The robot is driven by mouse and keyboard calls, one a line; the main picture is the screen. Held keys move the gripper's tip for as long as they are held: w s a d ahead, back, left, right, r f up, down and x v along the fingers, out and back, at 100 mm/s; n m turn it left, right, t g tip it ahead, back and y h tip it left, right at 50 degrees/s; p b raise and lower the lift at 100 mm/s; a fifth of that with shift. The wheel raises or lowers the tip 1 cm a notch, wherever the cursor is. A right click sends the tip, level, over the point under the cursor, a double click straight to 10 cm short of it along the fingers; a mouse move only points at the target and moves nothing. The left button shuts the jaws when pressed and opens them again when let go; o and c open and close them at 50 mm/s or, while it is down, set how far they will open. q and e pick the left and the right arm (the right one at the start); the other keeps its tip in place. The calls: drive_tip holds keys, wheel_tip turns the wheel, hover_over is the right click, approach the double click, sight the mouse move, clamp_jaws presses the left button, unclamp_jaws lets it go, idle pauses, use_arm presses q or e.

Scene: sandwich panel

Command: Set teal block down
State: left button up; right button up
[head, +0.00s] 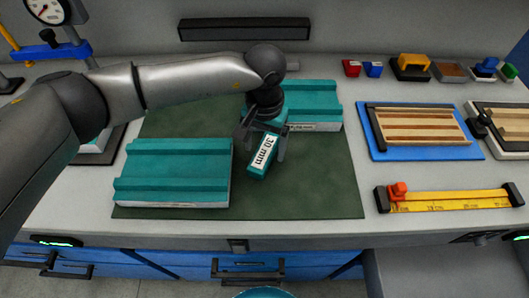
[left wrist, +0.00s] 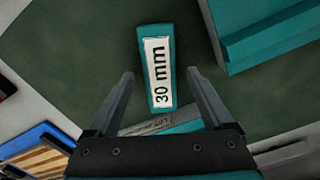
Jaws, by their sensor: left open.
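The teal block (head: 262,157), with a white "30 mm" label, is on the dark green mat (head: 310,185) between two teal panels. My left gripper (head: 266,140) is open above it, with its fingers at either side of the block's far end. In the left wrist view the block (left wrist: 158,70) lies beyond the open fingertips (left wrist: 160,75), clear of both. One teal ribbed panel (head: 175,170) lies on the mat at the left, and another (head: 315,100) lies at the back right, partly hidden by my arm. My right gripper is not in view.
A blue board with wooden strips (head: 375,150) and a yellow ruler gauge (head: 450,200) lie to the right. Small coloured pieces (head: 362,69) line the back. A dial gauge (head: 48,10) stands at the back left. The mat's front right is clear.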

use_arm(q)
drive_tip(key=shift+f, duration=0.3)
drive_tip(key=shift+c, duration=0.3)
clamp_jaws()
